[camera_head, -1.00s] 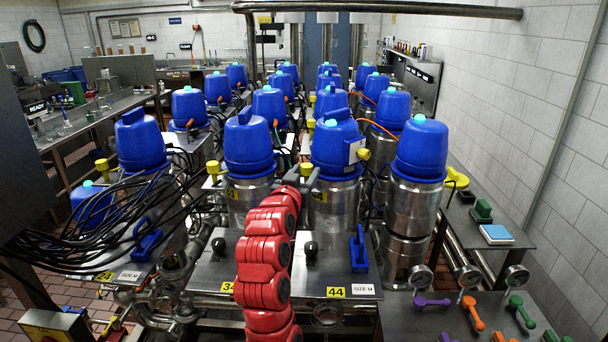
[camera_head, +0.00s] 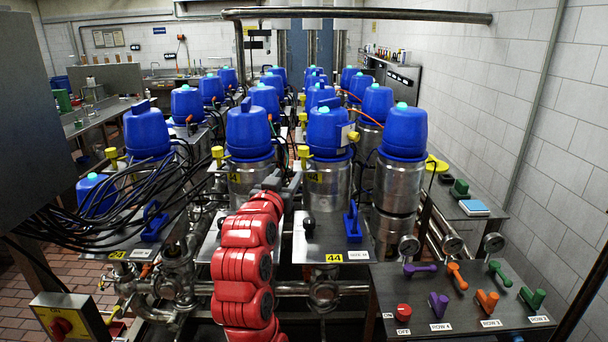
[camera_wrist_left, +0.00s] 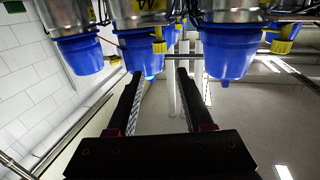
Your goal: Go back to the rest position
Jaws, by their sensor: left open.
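My left arm is red and rises from the bottom middle of the head view. Its dark gripper (camera_head: 282,182) is in front of the near valve column labelled 44, and its fingers are hard to make out there. In the left wrist view, which looks upside down, the two fingers of my left gripper (camera_wrist_left: 159,72) are apart with nothing between them. Blue-capped valves (camera_wrist_left: 228,55) show around and beyond the fingertips. My right gripper is not in view.
Rows of steel valves with blue caps (camera_head: 249,130) fill the middle. Black cables (camera_head: 110,215) hang at left beside a grey cabinet (camera_head: 30,110). A panel (camera_head: 450,300) with coloured levers stands at front right. A yellow switch box (camera_head: 72,318) is at lower left.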

